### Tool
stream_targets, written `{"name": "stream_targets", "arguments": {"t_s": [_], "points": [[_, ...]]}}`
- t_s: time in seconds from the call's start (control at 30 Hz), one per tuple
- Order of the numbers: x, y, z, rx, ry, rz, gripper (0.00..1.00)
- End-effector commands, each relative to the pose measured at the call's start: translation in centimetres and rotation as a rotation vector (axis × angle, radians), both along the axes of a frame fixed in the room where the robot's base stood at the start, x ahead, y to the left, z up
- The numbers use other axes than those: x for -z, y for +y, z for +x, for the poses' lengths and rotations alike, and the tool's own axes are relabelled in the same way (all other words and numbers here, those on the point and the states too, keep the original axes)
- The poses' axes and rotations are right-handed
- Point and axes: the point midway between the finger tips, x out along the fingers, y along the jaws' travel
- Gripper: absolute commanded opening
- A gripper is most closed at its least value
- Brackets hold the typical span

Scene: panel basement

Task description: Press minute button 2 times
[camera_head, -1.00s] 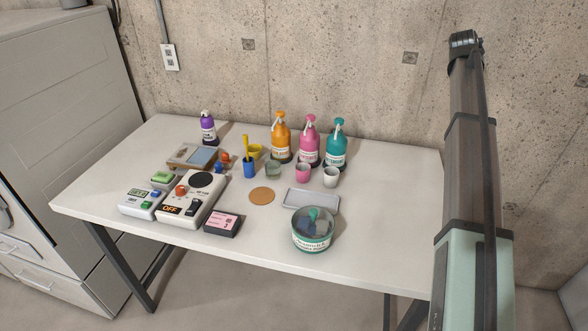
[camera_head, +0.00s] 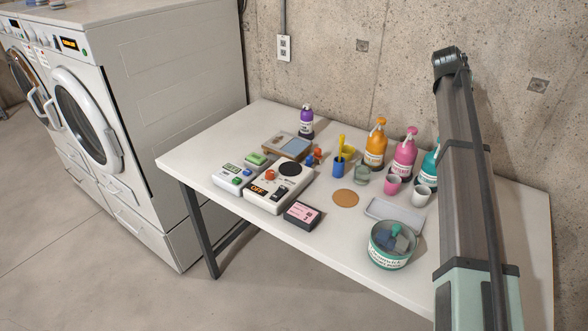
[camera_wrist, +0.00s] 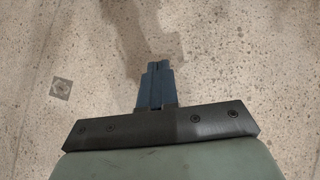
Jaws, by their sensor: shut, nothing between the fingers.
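In the head view my arm stands upright at the right, and the gripper is not seen there.
Right of the timer are a white device (camera_head: 278,183) reading OFF, a black box (camera_head: 301,215) and a round tin (camera_head: 391,245). Bottles, cups and a grey tray (camera_head: 394,216) stand farther right. White washers (camera_head: 85,110) are at the left. The floor before the table is clear.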

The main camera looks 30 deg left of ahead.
Motion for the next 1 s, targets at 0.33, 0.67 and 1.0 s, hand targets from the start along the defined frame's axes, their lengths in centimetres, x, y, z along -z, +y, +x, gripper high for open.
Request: {"name": "stream_targets", "arguments": {"t_s": [0.33, 0.67, 1.0], "points": [[2.6, 12.9, -5.6, -0.046, 0.053, -0.014, 0.00], [4.9, 23.9, -12.6, -0.078, 0.093, -0.039, 0.00], [7.0, 34.0, -21.3, -0.111, 0.118, -0.072, 0.00]]}}
